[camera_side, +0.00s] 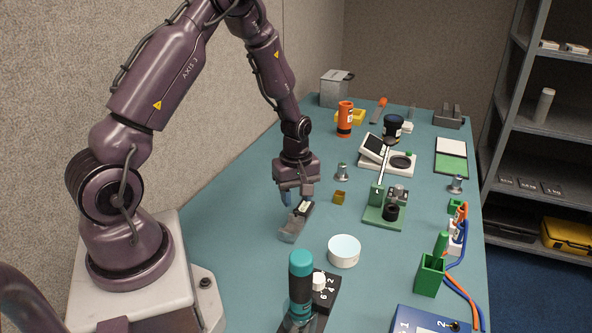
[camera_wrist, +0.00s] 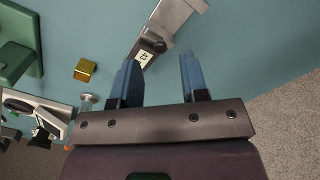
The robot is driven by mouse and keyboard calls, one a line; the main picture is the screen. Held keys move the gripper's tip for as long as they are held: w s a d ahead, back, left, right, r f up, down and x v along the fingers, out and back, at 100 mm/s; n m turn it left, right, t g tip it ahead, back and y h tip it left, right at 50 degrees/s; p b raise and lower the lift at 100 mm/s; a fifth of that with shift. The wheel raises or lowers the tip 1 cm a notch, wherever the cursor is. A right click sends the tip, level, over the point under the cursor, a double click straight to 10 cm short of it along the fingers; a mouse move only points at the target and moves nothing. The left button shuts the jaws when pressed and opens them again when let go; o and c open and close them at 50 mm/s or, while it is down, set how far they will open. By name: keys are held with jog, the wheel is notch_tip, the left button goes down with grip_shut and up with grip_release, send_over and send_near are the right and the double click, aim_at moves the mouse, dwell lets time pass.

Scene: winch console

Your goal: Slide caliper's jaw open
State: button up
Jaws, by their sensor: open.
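The caliper (camera_side: 290,232) lies on the teal bench, a grey metal tool with a darker part carrying a small pale display. In the wrist view the caliper (camera_wrist: 172,22) runs from the top edge down toward my fingers, with its display (camera_wrist: 145,56) close to the left fingertip. My gripper (camera_side: 297,197) points down just over the caliper's far end. In the wrist view my gripper (camera_wrist: 160,64) is open, its two blue fingers apart with only bench visible between the tips. Whether a finger touches the caliper I cannot tell. The jaw's opening is too small to make out.
A small brass block (camera_side: 339,197) and a green stand (camera_side: 383,216) are to the right. A white round tub (camera_side: 344,251) and a teal-capped tool (camera_side: 300,275) stand nearer the camera. The bench left of the caliper is clear.

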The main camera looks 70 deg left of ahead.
aim_at(295, 210)
notch_tip(295, 210, up, 10)
dwell(0.3)
jog(key=shift+f, duration=0.1)
jog(key=s+d+r+m+t, duration=0.5)
jog(key=s+d+r+m, duration=0.8)
jog(key=r+m, duration=0.5)
jog(key=shift+s+d+t, duration=0.3)
jog(key=shift+d, duration=0.95)
